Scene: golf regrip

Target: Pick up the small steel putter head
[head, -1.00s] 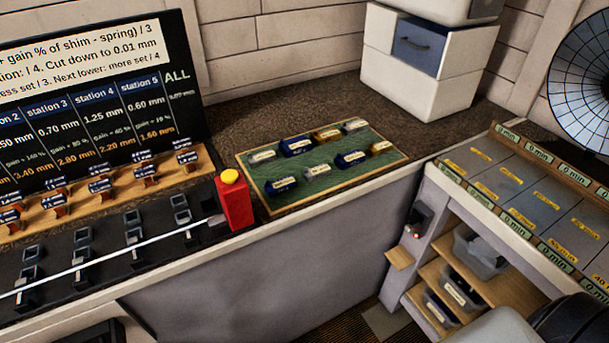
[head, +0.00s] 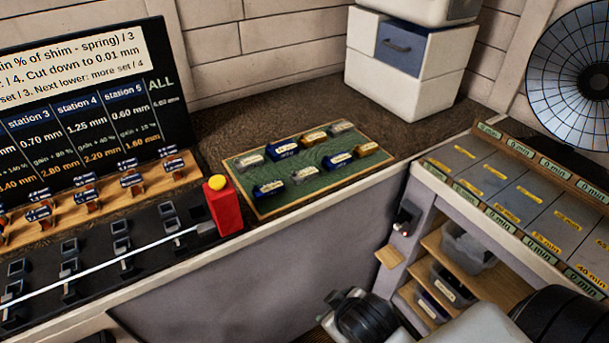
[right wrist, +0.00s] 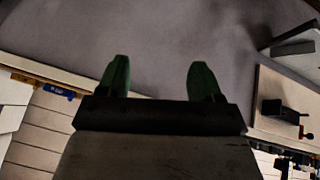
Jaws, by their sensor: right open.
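Small putter heads with pale labels lie in two rows on a green mat (head: 322,155) with a wooden rim, on the bench. Silver-grey steel ones are at the back left (head: 250,161), the back right (head: 342,127) and the front row (head: 303,174). The others are blue or gold. The labels are too small to read, so I cannot tell which is the small steel one. My right gripper (right wrist: 158,82) is open and empty in the right wrist view, its two green fingers apart. In the head view my right arm is low, well below the mat. My left gripper is not in view.
A red post with a yellow button (head: 222,205) stands left of the mat, beside the black station rack (head: 95,270). White drawer boxes (head: 400,75) stand behind. A shelf unit with grey trays (head: 520,190) is at right. Dark bench top is bare behind the mat.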

